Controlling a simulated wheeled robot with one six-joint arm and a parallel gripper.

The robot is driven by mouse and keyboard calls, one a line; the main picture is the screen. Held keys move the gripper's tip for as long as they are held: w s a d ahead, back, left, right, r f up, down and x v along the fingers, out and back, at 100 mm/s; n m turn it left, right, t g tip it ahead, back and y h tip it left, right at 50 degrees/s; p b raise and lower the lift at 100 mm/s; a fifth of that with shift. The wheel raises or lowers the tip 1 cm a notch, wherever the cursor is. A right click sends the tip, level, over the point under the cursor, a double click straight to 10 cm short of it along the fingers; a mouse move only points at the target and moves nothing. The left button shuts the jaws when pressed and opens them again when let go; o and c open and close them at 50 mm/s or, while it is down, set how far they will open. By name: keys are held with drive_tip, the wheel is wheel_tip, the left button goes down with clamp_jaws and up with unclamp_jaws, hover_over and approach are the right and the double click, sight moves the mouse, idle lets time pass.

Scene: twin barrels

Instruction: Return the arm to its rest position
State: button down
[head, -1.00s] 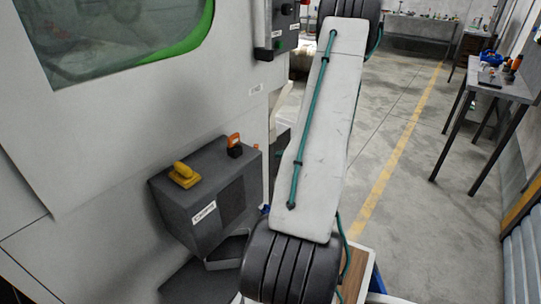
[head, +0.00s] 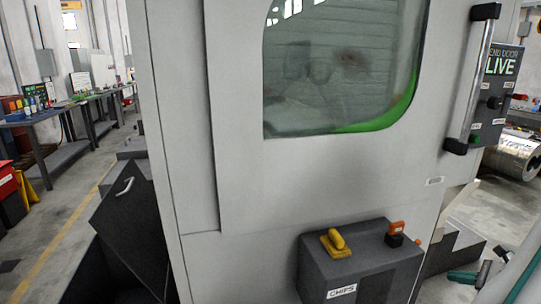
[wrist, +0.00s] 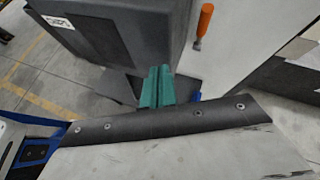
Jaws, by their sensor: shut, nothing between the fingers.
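My gripper (wrist: 157,88) shows in the wrist view as two teal fingers pressed together, with nothing between them. Below the dark grey bin (wrist: 110,32), the fingertips overlap a dark surface; I cannot tell whether they touch it. In the head view, only a pale piece of my arm shows at the lower right edge, with teal and dark parts beside it. Most of the arm is out of that view.
A large pale machine (head: 235,175) with a window fills the middle. The chip bin (head: 375,262) juts out below, carrying a yellow-handled tool (head: 336,242) and an orange-handled one (head: 397,228). A dark open-lidded container (head: 130,225) stands left.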

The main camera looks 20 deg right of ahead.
drive_tip(key=w+a+r+n+g+y, duration=0.2)
drive_tip(key=w+a+r+n+g, duration=0.15)
drive_tip(key=a+r+n, duration=0.55)
drive_tip(key=w+a+r+n+g+y, duration=0.2)
drive_tip(key=a+r+n+g, duration=0.3)
drive_tip(key=a, duration=0.8)
drive_tip(key=s+a+r+n+h, duration=0.2)
drive_tip(key=a+r+n, duration=0.1)
drive_tip(key=a+n, duration=0.3)
drive_tip(key=s+a+r+n+g+h, duration=0.1)
drive_tip(key=a+r+n, duration=0.3)
drive_tip(key=a, duration=0.4)
drive_tip(key=s+a+r+n+h, duration=0.3)
drive_tip(key=a+n+h, duration=0.1)
drive_tip(key=a+n, duration=0.3)
drive_tip(key=shift+s+r+n+g, duration=0.15)
drive_tip(key=shift+r+n+g, duration=0.15)
drive_tip(key=shift+r+g, duration=0.1)
drive_tip(key=shift+s+a, duration=0.1)
drive_tip(key=shift+a, duration=0.05)
